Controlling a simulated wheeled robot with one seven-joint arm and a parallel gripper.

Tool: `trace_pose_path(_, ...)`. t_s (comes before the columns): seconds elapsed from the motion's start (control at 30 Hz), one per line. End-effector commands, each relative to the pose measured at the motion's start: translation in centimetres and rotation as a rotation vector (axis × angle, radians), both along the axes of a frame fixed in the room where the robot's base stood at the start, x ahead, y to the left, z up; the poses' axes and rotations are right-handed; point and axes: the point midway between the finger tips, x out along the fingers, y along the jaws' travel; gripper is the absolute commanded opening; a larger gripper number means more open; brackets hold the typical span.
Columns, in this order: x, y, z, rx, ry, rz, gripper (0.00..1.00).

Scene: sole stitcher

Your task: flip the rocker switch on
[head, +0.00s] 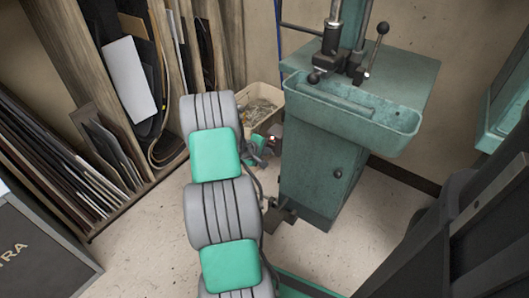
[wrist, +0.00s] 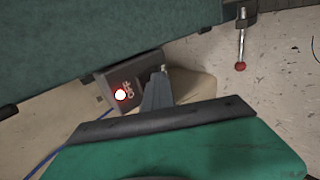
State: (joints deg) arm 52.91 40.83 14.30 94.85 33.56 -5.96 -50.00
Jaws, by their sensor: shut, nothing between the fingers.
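In the wrist view a small dark switch box (wrist: 105,82) sits against the side of the green machine. Its face shows a bright white spot ringed in red (wrist: 120,95) and small lettering beside it that seems to read OFF. The rocker itself is hard to make out. My gripper (wrist: 160,74) is shut and empty, its tips over the right part of the box; I cannot tell whether they touch it. In the head view my gripper (head: 257,152) is low beside the machine's left side, and the box is mostly hidden there.
The green machine (head: 322,170) with its tray (head: 355,112) stands just right of my arm. A bin of scraps (head: 257,103) is behind my gripper. Shelves with sheet material (head: 125,80) fill the left. A red-tipped lever (wrist: 240,45) shows in the wrist view.

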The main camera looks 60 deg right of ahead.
Motion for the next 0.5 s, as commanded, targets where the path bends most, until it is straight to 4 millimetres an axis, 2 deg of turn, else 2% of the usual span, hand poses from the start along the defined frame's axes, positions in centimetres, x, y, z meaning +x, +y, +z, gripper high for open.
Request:
trace_pose_path(0.3,0.0,0.0,1.6,-0.002,0.000,0.000,0.00)
trace_pose_path(0.5,0.1,0.0,1.6,-0.001,0.001,0.001,0.00)
